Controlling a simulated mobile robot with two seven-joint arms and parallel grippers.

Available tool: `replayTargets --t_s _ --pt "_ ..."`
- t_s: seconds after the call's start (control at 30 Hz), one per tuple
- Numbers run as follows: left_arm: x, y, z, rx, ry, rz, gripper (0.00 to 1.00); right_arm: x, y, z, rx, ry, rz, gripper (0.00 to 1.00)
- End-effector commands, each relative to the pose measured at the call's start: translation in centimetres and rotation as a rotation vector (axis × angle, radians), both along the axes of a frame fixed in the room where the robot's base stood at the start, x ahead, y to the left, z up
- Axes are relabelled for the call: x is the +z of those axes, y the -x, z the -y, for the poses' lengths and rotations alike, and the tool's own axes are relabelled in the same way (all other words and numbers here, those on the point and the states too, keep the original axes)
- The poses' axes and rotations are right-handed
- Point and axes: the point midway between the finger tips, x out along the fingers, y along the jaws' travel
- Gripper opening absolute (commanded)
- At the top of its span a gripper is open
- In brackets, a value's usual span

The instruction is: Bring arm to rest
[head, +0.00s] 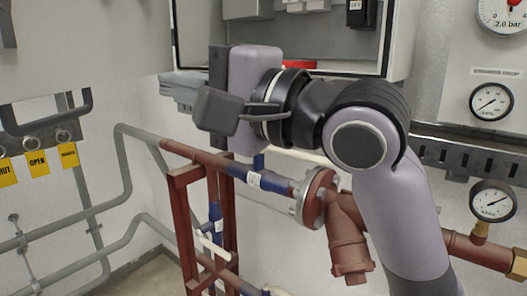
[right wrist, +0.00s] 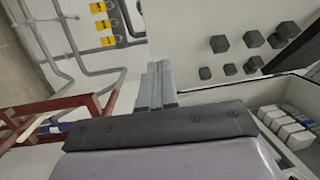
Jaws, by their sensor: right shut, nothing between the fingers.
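My right arm (head: 395,205) comes up from the lower right of the head view and bends left at a dark joint. Its right gripper (head: 176,84) points left, in front of the wall below the open cabinet. Its grey fingers are together with nothing between them. The right wrist view also shows the closed fingers (right wrist: 157,82) beyond the dark edge of the hand, apart from the pipes and the cabinet. My left gripper is in neither view.
An open cabinet (head: 398,40) is behind and above the gripper. A red-brown pipe with a flange (head: 316,198) and a red stand (head: 182,225) are below. Gauges (head: 491,101) are at right. Grey pipes (head: 125,165) and yellow tags (head: 38,162) are at left.

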Motion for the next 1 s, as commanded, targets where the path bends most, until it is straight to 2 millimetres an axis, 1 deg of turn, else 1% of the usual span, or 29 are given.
replayTargets --t_s 0.03,0.17,0.2,0.37,0.47,0.5,0.57,0.63,0.77,0.8,0.87,1.0 --pt "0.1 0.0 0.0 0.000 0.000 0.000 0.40 -1.4 -1.4 0.7 -0.028 -0.001 -0.001 0.00" --pt "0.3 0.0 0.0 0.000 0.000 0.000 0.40 -4.9 -4.2 2.5 -0.105 0.014 0.026 0.00" --pt "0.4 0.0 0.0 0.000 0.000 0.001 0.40 -6.0 -5.0 3.1 -0.131 0.022 0.036 0.00" --pt "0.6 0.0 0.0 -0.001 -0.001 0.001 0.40 -11.2 -7.7 5.4 -0.230 0.074 0.067 0.00" --pt "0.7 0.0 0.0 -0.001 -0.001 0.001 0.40 -14.6 -9.0 7.0 -0.292 0.121 0.085 0.00" --pt "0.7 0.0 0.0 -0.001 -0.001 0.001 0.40 -16.1 -9.3 7.6 -0.315 0.143 0.092 0.00" --pt "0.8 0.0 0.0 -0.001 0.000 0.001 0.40 -18.3 -9.8 8.5 -0.350 0.178 0.102 0.00" --pt "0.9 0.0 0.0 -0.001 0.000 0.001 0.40 -20.9 -10.2 9.7 -0.390 0.227 0.115 0.00" --pt "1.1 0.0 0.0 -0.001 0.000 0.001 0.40 -26.0 -10.3 11.8 -0.453 0.328 0.135 0.00" --pt "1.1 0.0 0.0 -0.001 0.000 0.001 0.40 -27.5 -10.2 12.5 -0.471 0.362 0.143 0.00" --pt "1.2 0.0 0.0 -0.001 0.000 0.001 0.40 -29.8 -9.9 13.5 -0.493 0.417 0.153 0.00" --pt "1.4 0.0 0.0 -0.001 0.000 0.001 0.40 -35.1 -8.7 15.8 -0.535 0.553 0.176 0.00"
